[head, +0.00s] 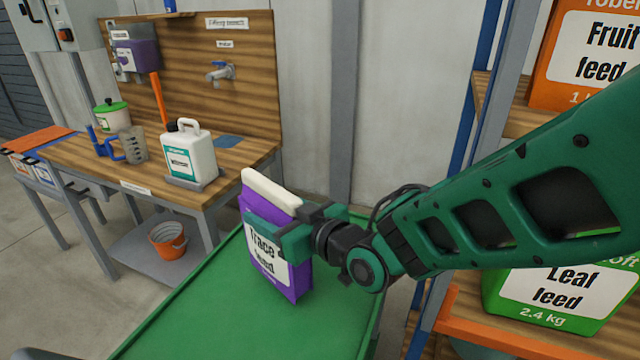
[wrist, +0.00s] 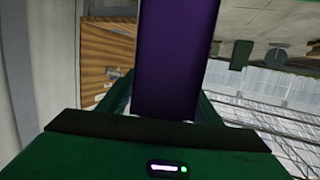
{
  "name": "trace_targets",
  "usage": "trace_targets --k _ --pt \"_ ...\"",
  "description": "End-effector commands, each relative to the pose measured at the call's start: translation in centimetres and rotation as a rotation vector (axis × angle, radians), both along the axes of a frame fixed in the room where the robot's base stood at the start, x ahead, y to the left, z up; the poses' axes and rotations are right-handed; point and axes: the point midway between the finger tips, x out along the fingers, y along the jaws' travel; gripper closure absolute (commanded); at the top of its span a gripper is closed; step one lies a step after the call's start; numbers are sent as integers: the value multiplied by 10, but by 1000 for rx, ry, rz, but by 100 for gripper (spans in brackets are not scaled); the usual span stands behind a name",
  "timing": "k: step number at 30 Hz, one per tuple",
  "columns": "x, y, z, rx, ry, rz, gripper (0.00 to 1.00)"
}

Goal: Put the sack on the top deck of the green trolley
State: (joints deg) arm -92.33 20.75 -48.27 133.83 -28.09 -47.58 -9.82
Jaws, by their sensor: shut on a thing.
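The sack is a purple pack with a white top and a label reading "Trace feed" (head: 283,284). My gripper (head: 285,235) is shut on it, with the fingers across its upper part. The sack stands nearly upright, tilted a little, over the green top deck of the trolley (head: 205,310). I cannot tell whether its bottom touches the deck. In the wrist view the sack's purple side (wrist: 178,55) fills the middle between the fingers. The rest of the deck in view is bare.
A wooden bench (head: 120,170) at the back left holds a white jug (head: 190,155), a measuring beaker and a green-lidded pot. An orange bucket (head: 168,240) sits below. At the right, a shelf rack holds a Fruit feed pack (head: 590,55) and a Leaf feed pack (head: 560,295).

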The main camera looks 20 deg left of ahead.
Motion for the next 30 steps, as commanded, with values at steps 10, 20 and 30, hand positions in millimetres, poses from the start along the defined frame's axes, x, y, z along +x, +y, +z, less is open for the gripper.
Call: trace_targets --k 10,20,30 --pt "1 0 -24 0 -2 0 100" --pt "1 0 -39 4 -2 0 100" --pt "0 1 -41 -1 1 2 23"
